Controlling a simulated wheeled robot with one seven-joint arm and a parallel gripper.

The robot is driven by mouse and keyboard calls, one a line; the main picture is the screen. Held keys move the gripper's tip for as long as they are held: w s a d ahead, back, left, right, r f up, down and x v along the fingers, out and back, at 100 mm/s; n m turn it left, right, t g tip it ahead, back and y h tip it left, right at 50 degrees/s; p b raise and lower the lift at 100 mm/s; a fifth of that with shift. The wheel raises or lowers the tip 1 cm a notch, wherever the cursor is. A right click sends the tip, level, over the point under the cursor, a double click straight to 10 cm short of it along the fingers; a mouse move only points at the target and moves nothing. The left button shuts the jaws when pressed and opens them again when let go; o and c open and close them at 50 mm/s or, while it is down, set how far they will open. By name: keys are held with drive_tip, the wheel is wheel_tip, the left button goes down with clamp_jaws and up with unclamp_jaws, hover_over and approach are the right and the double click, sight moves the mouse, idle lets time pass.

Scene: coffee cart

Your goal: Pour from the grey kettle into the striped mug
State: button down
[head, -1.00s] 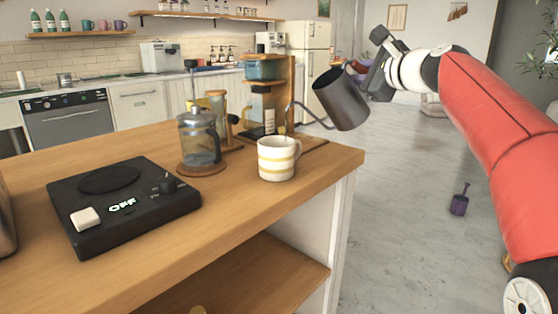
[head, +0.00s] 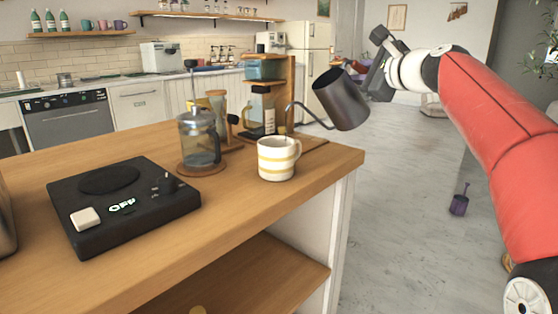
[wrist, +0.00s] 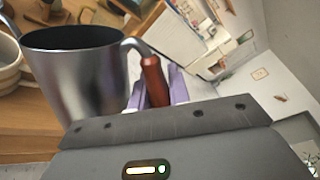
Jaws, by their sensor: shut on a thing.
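The grey kettle (head: 340,99) is held in the air, tilted with its thin spout to the left, at the right end of the counter. The spout tip is above and a little behind the mug's right side; no liquid shows. The striped mug (head: 276,160), white with yellow bands, stands upright near the counter's right edge. It also shows partly at the left edge of the wrist view (wrist: 8,65). My gripper (head: 360,68) is shut on the kettle's red-brown handle (wrist: 154,80). The kettle body (wrist: 75,75) fills the left of the wrist view.
A glass French press (head: 199,140) stands on a round wooden coaster left of the mug. A black hot plate (head: 125,205) reading OFF lies further left. A wooden coffee stand (head: 290,85) is behind. Open floor lies to the right.

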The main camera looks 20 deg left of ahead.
drive_tip(key=shift+w+d+f+m+b, duration=0.15)
drive_tip(key=shift+f+m+b, duration=0.1)
drive_tip(key=shift+f+b, duration=0.2)
drive_tip(key=shift+w+d+f+m+b, duration=0.15)
drive_tip(key=shift+f+m+b, duration=0.15)
drive_tip(key=shift+f, duration=0.15)
drive_tip(key=shift+s+r, duration=0.15)
drive_tip(key=shift+a+r+n+p, duration=0.1)
drive_tip(key=shift+r+n+p, duration=0.15)
drive_tip(key=shift+p, duration=0.25)
drive_tip(key=shift+r, duration=0.1)
idle(0.3)
drive_tip(key=shift+s+a+r, duration=0.1)
drive_tip(key=shift+r, duration=0.2)
drive_tip(key=shift+n, duration=0.3)
drive_tip(key=shift+r, duration=0.1)
